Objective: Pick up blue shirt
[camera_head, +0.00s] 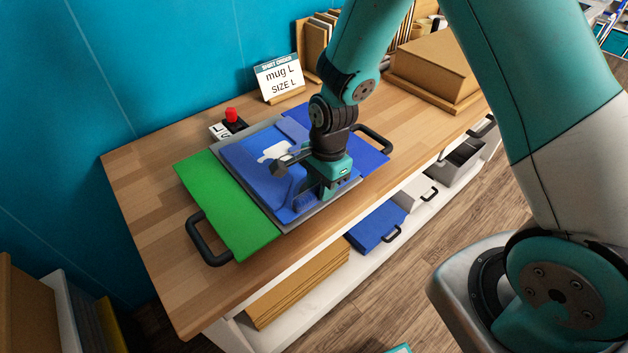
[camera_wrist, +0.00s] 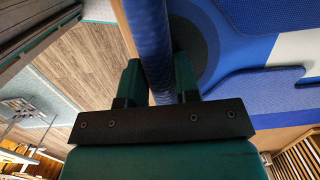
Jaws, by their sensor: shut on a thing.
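The blue shirt (camera_head: 250,160) lies on a grey board in the middle of the wooden table, with a white patch on it. My gripper (camera_head: 322,192) is low over the shirt's front right edge. In the wrist view my gripper (camera_wrist: 157,88) is shut on a raised fold of blue fabric (camera_wrist: 148,35) between its two fingers. The rest of the shirt (camera_wrist: 270,20) spreads out to the right in that view, with part of the white patch. My arm hides part of the shirt in the head view.
A green panel with a black handle (camera_head: 225,205) lies left of the shirt, a blue panel (camera_head: 370,158) right of it. A cardboard box (camera_head: 435,65) is at the back right.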

